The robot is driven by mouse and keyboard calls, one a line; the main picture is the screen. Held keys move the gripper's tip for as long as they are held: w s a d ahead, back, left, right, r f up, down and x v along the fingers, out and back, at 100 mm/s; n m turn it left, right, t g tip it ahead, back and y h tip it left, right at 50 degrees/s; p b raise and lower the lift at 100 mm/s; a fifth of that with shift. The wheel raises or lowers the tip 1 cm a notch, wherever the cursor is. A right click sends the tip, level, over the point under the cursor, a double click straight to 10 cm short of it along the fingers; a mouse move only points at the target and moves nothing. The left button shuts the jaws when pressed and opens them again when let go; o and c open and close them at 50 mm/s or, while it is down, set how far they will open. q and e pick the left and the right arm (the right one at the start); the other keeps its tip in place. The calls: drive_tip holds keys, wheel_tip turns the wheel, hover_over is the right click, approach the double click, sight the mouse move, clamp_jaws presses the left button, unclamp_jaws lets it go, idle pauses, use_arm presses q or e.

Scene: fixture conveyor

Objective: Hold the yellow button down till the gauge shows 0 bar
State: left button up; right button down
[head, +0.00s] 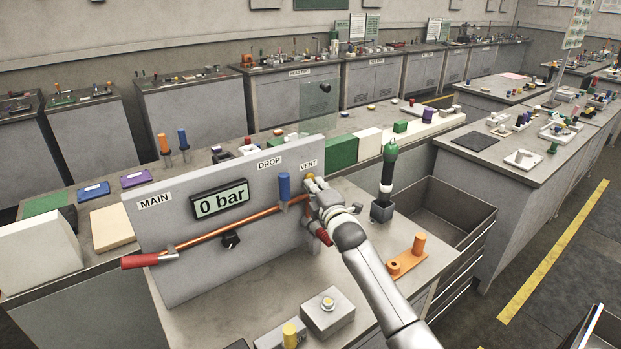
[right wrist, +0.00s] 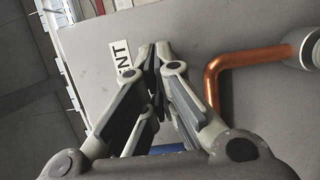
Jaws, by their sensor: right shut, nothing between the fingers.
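The gauge (head: 220,198) on the grey upright panel reads 0 bar. The yellow button (head: 310,176) is a small bit of yellow under the VENT label, mostly hidden behind my right gripper (head: 313,183). The right gripper is shut and empty, its fingertips at the button; I cannot tell whether it is pressed in. In the right wrist view the closed fingertips (right wrist: 154,50) are against or close to the panel face beside the VENT label (right wrist: 121,61), and the button is hidden. My left gripper is not in view.
A copper pipe (head: 235,228) with a red-handled lever (head: 147,261) crosses the panel. A blue cylinder (head: 284,187) stands beside my gripper. An orange bracket (head: 407,256), a grey box with a round button (head: 327,315) and a black-and-green tool (head: 388,168) are on the bench.

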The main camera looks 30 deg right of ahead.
drive_tip(key=s+p, duration=0.1)
drive_tip(key=s, duration=0.1)
drive_tip(key=s+p, duration=0.1)
drive_tip(key=s, duration=0.2)
drive_tip(key=shift+d+r, duration=0.1)
drive_tip(key=shift+d, duration=0.1)
